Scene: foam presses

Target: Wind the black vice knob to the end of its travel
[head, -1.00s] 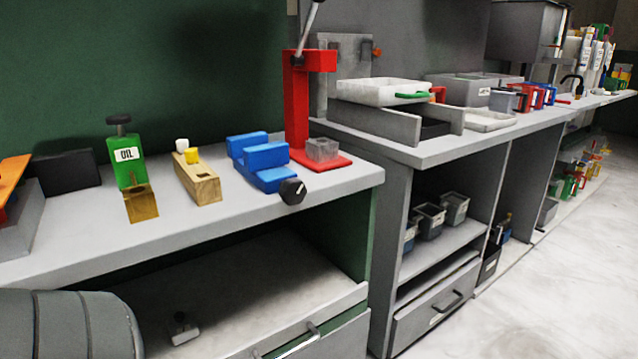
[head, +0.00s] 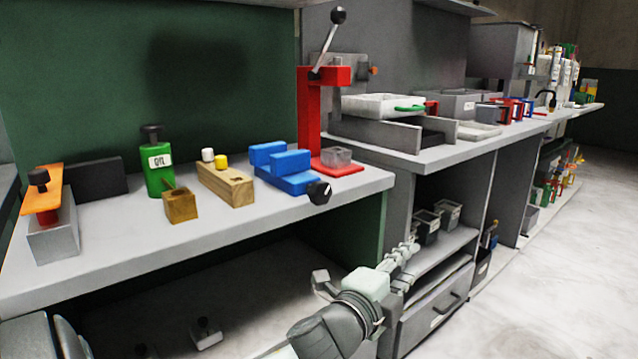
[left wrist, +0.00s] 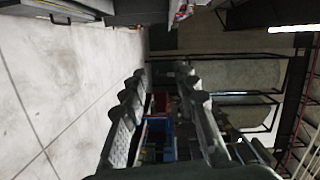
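The blue vice (head: 285,172) sits near the front right corner of the left workbench. Its black knob (head: 319,192) sticks out at the vice's front right, over the bench's front edge, with a light mark on its face. My left gripper (head: 408,250) is below and to the right of the knob, in front of the lower shelves and apart from the vice. In the left wrist view its two fingers (left wrist: 162,78) are spread with nothing held between them. The vice and knob cannot be made out in that view. My right gripper does not show.
Right behind the vice stands a red press (head: 309,115) with a raised lever. To the left are a wooden block (head: 226,184), a green oil bottle (head: 158,170) and an orange-topped press (head: 42,195). Grey shelves with bins (head: 427,225) lie behind my left gripper.

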